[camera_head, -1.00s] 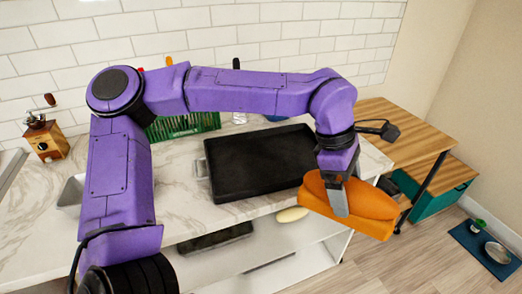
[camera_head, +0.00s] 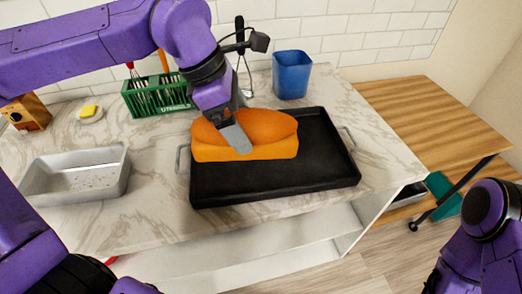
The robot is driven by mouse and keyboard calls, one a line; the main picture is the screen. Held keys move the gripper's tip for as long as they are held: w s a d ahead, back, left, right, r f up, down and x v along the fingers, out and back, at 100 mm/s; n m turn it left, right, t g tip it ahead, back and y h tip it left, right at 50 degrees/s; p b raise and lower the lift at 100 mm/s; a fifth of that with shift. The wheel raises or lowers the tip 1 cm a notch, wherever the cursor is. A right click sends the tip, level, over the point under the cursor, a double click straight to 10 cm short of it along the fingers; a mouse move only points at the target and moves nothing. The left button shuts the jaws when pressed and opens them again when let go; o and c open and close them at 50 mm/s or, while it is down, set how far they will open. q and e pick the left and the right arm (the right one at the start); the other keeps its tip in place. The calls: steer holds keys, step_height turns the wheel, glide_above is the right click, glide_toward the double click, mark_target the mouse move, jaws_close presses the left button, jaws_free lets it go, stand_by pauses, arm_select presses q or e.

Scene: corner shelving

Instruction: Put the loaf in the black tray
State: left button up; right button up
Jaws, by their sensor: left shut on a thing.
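The orange-brown loaf (camera_head: 272,149) is over the back left part of the black tray (camera_head: 300,184). The tray lies on the marble counter and has metal handles at its left and right ends. My left gripper (camera_head: 236,136) is shut on the loaf from above, with one grey finger showing across its front side. I cannot tell whether the loaf's underside touches the tray. My right arm shows at the lower right edge, but its gripper is out of view.
A grey metal pan (camera_head: 75,178) stands left of the tray. A green utensil rack (camera_head: 158,97), a blue cup (camera_head: 291,75) and a yellow sponge on a dish (camera_head: 90,112) are at the back. The tray's front and right parts are bare. A wooden table (camera_head: 435,110) stands at right.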

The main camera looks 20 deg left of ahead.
arm_select(q)
steer(key=s, duration=0.2)
steer(key=s+a+n, duration=0.1)
steer(key=shift+r, duration=0.4)
steer(key=w+f+p, duration=0.1)
steer(key=w+f, duration=0.2)
steer(key=w, duration=0.1)
steer(key=w+d+f+p, duration=0.1)
steer(key=w+f, duration=0.3)
steer(key=w, duration=0.1)
steer(key=w+d+f+p, duration=0.1)
steer(key=w+f, duration=0.2)
steer(key=w, duration=0.1)
steer(key=shift+w+d+f, duration=0.15)
steer(key=shift+w+d, duration=0.05)
steer(key=shift+w, duration=0.2)
step_height(320, 180, down, 2)
steer(key=shift+d+f, duration=0.1)
steer(key=shift+f, duration=0.25)
arm_select(e)
step_height(320, 180, up, 2)
steer(key=shift+s+r, duration=0.1)
steer(key=shift+r, duration=0.05)
arm_select(q)
steer(key=shift+f, duration=0.1)
